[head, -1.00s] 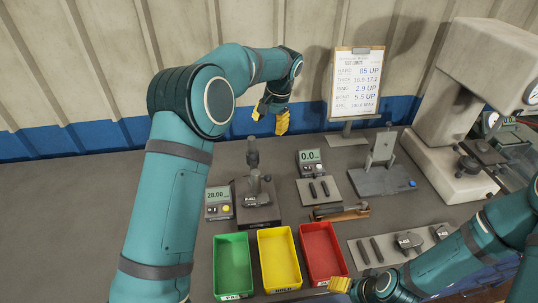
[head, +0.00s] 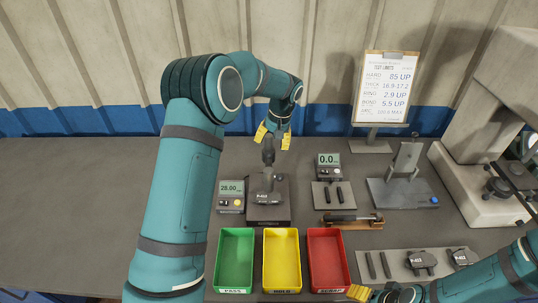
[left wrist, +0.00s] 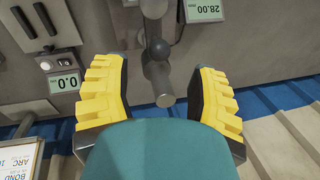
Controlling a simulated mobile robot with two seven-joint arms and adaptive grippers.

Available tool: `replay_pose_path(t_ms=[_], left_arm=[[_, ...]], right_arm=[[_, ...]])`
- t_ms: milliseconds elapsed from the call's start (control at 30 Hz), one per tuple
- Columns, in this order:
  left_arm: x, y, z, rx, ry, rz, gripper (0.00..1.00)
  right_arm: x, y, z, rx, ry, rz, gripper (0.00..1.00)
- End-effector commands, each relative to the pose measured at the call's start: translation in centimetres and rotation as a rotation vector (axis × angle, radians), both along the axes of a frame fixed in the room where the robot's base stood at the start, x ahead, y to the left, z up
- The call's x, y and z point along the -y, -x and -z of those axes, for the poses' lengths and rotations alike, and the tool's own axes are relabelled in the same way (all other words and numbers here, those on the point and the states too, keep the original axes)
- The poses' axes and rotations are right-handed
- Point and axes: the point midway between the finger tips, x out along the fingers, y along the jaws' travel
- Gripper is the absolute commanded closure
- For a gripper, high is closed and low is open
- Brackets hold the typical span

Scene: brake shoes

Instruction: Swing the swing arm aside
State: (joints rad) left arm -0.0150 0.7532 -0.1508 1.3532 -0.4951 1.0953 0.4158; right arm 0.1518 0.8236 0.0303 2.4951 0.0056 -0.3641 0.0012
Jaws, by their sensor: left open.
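A grey gauge stand (head: 283,213) sits behind the coloured bins. A brake shoe marked with a label (head: 266,196) appears to lie on it. A dark upright arm (head: 268,152), which I take for the swing arm, rises at the stand's back. In the left wrist view, a grey cylinder (left wrist: 161,85) and a black ball knob (left wrist: 158,49) show between the fingers. My left gripper (head: 273,137) is open above and around the arm's top, with fingers apart on either side; contact is not visible. My right gripper (head: 372,294) is at the bottom edge, partly cut off.
A readout showing 28.00 (head: 231,196) stands left of the gauge stand. Green (head: 221,262), yellow (head: 267,262) and red (head: 311,262) bins stand in front. A second readout (head: 328,166), a clipboard (head: 382,90) and a large press (head: 460,180) are to the right. The bench's left is clear.

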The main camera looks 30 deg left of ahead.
Motion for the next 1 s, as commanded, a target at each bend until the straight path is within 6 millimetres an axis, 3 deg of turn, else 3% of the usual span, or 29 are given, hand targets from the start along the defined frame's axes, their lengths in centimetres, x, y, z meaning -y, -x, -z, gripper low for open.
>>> replay_pose_path(t_ms=[100,333,767,933,1000], left_arm=[[-0.4,0.2,2.3,-0.003,0.0,0.0,0.42],[-1.0,0.3,5.1,-0.001,0.0,0.002,0.42],[-1.1,0.3,6.0,0.001,0.0,0.002,0.42],[-1.1,0.3,5.9,0.0,0.0,0.002,0.95],[-1.1,0.3,5.9,0.0,0.0,0.002,1.0]], right_arm=[[0.0,0.0,0.0,0.0,0.0,0.0,0.28],[0.0,0.0,-0.1,0.0,0.0,0.0,0.28],[0.0,0.0,-0.1,0.0,0.0,0.0,0.28],[0.0,0.0,-0.1,0.0,0.0,0.0,0.28],[0.0,0.0,-0.1,0.0,0.0,0.0,0.28]])
